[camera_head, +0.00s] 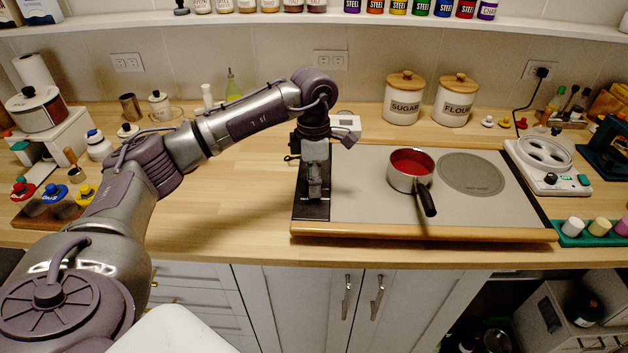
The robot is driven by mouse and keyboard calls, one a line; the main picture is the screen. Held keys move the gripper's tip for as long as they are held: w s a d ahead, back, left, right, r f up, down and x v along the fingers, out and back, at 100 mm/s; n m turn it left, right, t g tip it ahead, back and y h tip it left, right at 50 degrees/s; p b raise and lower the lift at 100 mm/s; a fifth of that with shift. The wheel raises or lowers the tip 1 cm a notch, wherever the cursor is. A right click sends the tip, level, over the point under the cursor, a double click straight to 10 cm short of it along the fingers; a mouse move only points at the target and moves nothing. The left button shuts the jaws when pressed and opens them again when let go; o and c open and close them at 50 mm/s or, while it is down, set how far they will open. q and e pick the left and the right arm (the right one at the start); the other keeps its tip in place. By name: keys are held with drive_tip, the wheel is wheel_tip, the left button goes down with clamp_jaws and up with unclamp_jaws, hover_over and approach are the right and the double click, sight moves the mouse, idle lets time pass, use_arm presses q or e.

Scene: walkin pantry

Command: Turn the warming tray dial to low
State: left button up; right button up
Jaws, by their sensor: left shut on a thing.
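The warming tray (360,212) lies on the wooden counter, a flat grey plate with a wooden front edge and a black control strip (312,211) along its left side. My left gripper (315,190) points down onto this black strip. It is shut on the warming tray dial, which the fingers hide, so its setting cannot be read. My right gripper is not in view.
A red-filled saucepan (411,170) stands on the tray, its black handle toward the front. A round grey pad (472,173) lies to its right. Sugar (404,99) and flour (456,101) canisters stand behind.

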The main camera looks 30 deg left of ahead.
use_arm(q)
drive_tip(key=o, duration=1.1)
drive_tip(key=shift+o, duration=0.2)
drive_tip(key=shift+r, duration=0.1)
wheel_tip(320, 180, up, 12)
drive_tip(key=shift+w+a, duration=0.3)
drive_tip(key=shift+w, duration=0.05)
